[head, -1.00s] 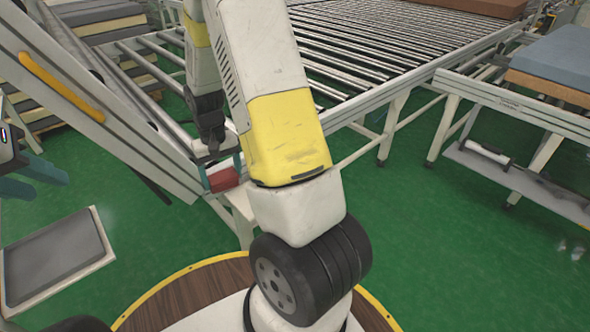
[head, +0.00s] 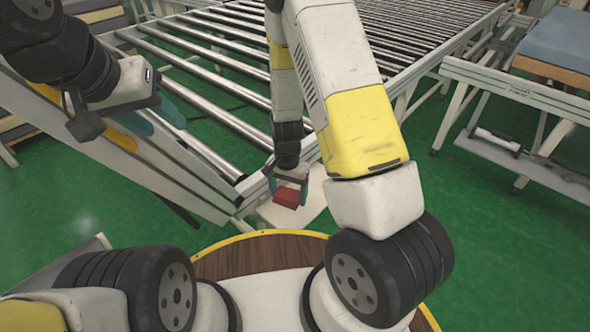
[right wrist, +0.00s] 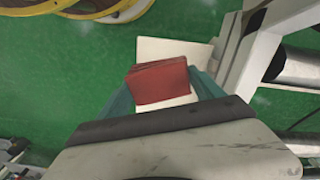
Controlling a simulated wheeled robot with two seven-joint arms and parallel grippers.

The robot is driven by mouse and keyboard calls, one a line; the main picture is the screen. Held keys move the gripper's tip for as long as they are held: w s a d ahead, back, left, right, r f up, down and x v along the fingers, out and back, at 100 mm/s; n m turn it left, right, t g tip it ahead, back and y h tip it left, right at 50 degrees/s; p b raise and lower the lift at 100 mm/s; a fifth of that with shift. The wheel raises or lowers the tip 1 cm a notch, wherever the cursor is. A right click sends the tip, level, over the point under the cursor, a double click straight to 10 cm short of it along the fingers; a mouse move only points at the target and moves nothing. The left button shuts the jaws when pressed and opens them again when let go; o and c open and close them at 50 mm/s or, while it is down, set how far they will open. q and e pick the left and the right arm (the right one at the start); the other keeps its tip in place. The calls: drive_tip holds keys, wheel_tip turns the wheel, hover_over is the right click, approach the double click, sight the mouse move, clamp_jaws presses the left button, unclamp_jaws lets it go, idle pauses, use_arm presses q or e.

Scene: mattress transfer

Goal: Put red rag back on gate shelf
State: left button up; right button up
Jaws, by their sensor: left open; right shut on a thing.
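The red rag (head: 287,198) is a small folded pad between the teal fingers of my right gripper (head: 287,187), which is shut on it. The rag also shows in the right wrist view (right wrist: 160,80), held between both fingertips. Behind it is a flat white plate, probably the gate shelf (head: 272,214), also in the right wrist view (right wrist: 160,48). The rag overlaps the plate in both views; I cannot tell whether they touch. My left gripper (head: 158,118) is open and empty at the upper left, over the gate's slanted white frame.
The roller conveyor (head: 225,55) fills the back, its white side rail close to my right gripper. A white side table (head: 530,95) with a grey-blue mattress (head: 560,45) stands at right. Green floor (head: 455,220) is free at the lower right.

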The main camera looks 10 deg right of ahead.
drive_tip(key=s+f+m, duration=0.3)
drive_tip(key=f, duration=0.1)
drive_tip(key=shift+a+f, duration=0.1)
drive_tip(key=shift+a, duration=0.3)
drive_tip(key=shift+d+f+m, duration=0.15)
drive_tip(key=shift+f+m, duration=0.2)
drive_tip(key=shift+m, duration=0.15)
drive_tip(key=w+d, duration=0.2)
drive_tip(key=w, duration=0.2)
drive_tip(key=w+d+f, duration=0.1)
drive_tip(key=w+d, duration=0.2)
drive_tip(key=w, duration=0.1)
drive_tip(key=w+d, duration=0.3)
drive_tip(key=w, duration=0.1)
drive_tip(key=shift+w+f, duration=0.25)
drive_tip(key=shift+w, duration=0.15)
drive_tip(key=shift+d+f, duration=0.1)
drive_tip(key=shift+f, duration=1.65)
drive_tip(key=shift+f, duration=0.1)
drive_tip(key=o, duration=1.6)
